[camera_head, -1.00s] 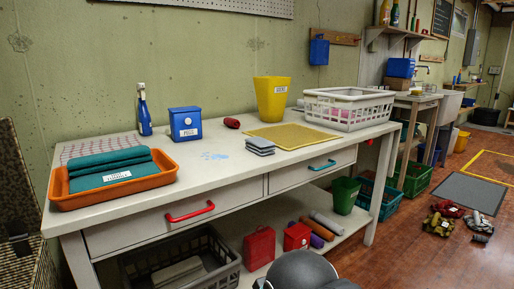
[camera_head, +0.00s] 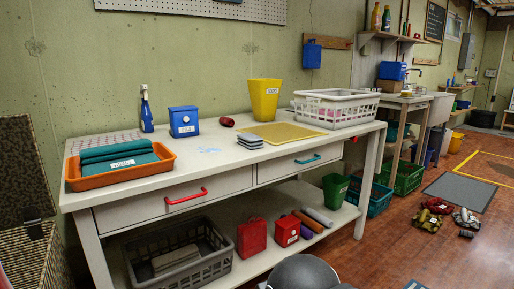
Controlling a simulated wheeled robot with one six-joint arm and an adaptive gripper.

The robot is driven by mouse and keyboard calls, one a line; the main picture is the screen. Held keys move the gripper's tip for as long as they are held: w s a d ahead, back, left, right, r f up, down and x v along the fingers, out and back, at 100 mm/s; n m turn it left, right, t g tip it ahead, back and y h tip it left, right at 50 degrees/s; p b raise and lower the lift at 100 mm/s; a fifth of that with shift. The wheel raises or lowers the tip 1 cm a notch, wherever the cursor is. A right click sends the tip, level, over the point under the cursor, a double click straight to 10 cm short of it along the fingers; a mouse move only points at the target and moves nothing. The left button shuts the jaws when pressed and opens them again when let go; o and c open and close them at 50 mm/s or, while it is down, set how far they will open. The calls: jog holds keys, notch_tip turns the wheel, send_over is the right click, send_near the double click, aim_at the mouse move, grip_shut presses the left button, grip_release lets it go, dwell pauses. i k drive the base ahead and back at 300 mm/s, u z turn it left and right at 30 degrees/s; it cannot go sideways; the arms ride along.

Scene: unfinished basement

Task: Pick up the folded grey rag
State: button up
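A small grey folded stack (camera_head: 250,140), which looks like the folded grey rag, lies flat on the white workbench (camera_head: 225,165) near the middle of its front edge. It sits just left of a yellow mat (camera_head: 283,134), with clear bench top around its left side. Its whole top and front sides show, and nothing touches it from above. My gripper is not in view; only a dark rounded part of my own body shows at the bottom edge.
An orange tray (camera_head: 77,184) with green cloths stands at the bench's left. A blue box (camera_head: 184,122), dark red roll (camera_head: 227,122), yellow bucket (camera_head: 265,99) and white basket (camera_head: 335,109) stand behind or right. The lower shelf holds a dark crate (camera_head: 178,272). Red-brown floor at right is partly clear.

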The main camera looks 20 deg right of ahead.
aim_at(252, 141)
jog(key=u, duration=0.3)
jog(key=i, duration=0.95)
jog(key=z, duration=0.45)
